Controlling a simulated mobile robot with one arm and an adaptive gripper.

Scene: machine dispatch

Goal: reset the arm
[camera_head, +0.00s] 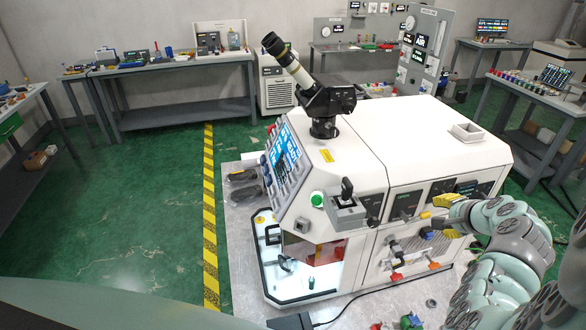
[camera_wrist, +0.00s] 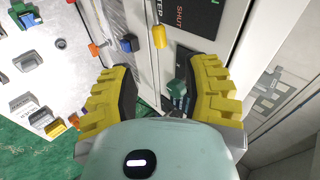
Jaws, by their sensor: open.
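My gripper (camera_head: 440,212) has yellow ribbed fingers and is at the right front of the white machine (camera_head: 420,140) in the head view. In the wrist view my gripper (camera_wrist: 166,98) is open, its two fingers apart with nothing held between them. A yellow knob (camera_wrist: 159,36) sits on the panel just beyond the fingers. My arm comes in from the right side of the head view, bent toward the machine's front.
The machine carries an eyepiece (camera_head: 285,55), a joystick box (camera_head: 346,208) and a blue-lit screen panel (camera_head: 285,160). Loose coloured parts (camera_head: 405,322) lie at its front foot. Benches (camera_head: 185,65) line the back wall. Green floor (camera_head: 130,200) at left is clear.

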